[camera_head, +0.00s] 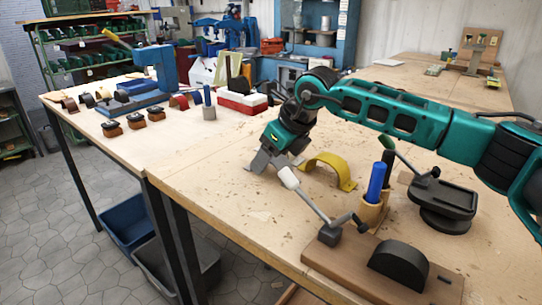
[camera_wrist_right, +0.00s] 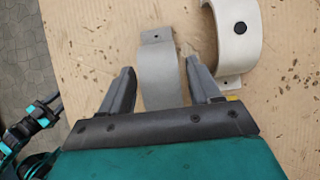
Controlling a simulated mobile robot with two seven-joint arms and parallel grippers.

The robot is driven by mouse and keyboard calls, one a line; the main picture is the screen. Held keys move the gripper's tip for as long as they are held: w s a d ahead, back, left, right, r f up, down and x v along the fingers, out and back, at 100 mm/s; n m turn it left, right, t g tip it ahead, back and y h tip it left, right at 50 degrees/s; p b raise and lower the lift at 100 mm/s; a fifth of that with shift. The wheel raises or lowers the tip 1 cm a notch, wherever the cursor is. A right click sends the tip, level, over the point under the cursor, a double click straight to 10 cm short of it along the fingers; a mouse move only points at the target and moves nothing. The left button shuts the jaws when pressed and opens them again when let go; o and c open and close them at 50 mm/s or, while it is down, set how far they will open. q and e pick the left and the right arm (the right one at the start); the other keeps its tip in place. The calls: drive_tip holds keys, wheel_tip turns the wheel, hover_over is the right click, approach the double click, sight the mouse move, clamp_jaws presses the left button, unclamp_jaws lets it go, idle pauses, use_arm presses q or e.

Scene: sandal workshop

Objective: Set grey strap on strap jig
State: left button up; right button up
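The grey strap (camera_wrist_right: 158,75), a curved band with a holed end tab, lies on the bench between the two fingers of my right gripper (camera_wrist_right: 158,78) in the wrist view. The fingers stand open on either side of it, with what look like narrow gaps. In the head view my right gripper (camera_head: 268,160) points down at the bench top, and the strap is hard to make out there. The strap jig (camera_head: 398,268) is a dark half-round form on a wooden board with a pale-handled toggle clamp (camera_head: 305,195), at the front right. My left gripper is not in view.
A yellow arched strap (camera_head: 332,170) stands just right of the gripper. A dark swivel stand (camera_head: 443,200) is at the right. In the wrist view a pale strap with a black dot (camera_wrist_right: 240,58) lies close by.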

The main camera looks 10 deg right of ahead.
drive_tip(key=shift+o, duration=0.6)
drive_tip(key=shift+r, duration=0.1)
